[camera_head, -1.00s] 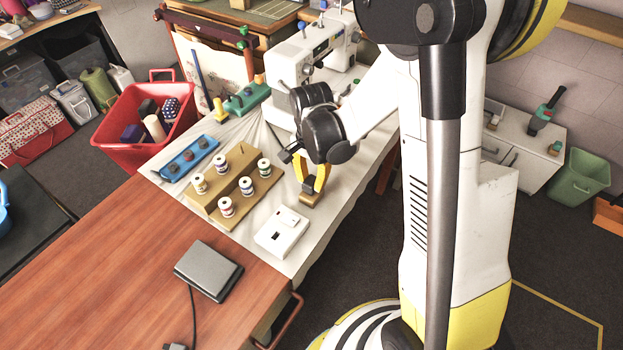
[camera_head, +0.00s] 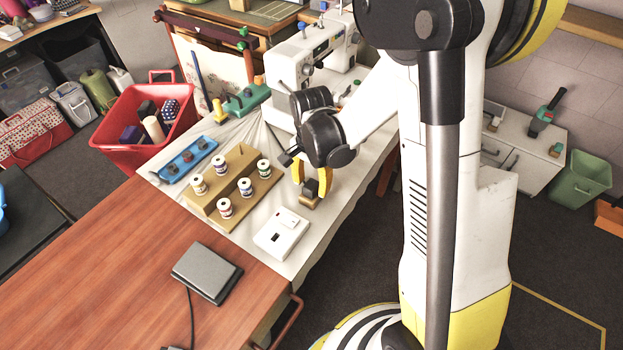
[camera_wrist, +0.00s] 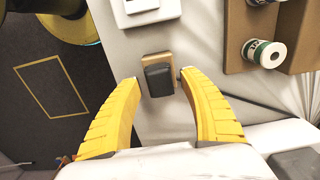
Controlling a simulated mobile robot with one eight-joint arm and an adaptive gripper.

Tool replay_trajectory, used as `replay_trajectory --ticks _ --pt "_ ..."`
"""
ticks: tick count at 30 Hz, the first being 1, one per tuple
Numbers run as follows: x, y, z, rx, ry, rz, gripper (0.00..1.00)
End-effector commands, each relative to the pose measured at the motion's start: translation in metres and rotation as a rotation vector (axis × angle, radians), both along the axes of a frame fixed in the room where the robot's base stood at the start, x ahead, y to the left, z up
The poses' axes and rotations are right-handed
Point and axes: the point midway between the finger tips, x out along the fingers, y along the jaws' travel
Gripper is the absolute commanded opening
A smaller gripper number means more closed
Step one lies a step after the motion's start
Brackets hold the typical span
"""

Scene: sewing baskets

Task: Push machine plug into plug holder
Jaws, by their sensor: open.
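The dark grey machine plug (camera_head: 311,187) stands on a small tan wooden block, which I take for the plug holder (camera_head: 310,203), near the right edge of the cloth-covered table. In the wrist view the dark plug (camera_wrist: 158,81) lies over the near part of the tan block (camera_wrist: 157,58); how deep it sits cannot be told. My gripper (camera_head: 309,190) points down with its yellow fingers open, one on each side of the plug. In the wrist view gaps show between the plug and both fingertips (camera_wrist: 157,78).
A white socket box (camera_head: 282,233) stands in front of the holder. A wooden spool rack (camera_head: 228,208) with several spools stands to the left. Behind is the white sewing machine (camera_head: 290,68). A grey pedal (camera_head: 207,271) with a cord lies on the brown table.

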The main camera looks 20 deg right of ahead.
Motion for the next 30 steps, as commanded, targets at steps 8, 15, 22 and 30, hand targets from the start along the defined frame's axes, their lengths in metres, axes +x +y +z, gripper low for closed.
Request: replay_trajectory --ticks 8,15,22,30 --pt "-0.001 0.000 0.043 0.000 0.000 0.000 0.51" --pt "-0.001 0.000 0.094 0.000 0.000 0.000 0.51" --pt "0.000 0.000 0.117 0.000 0.000 0.000 0.51" --pt "0.000 0.000 0.119 0.000 0.000 0.000 0.51"
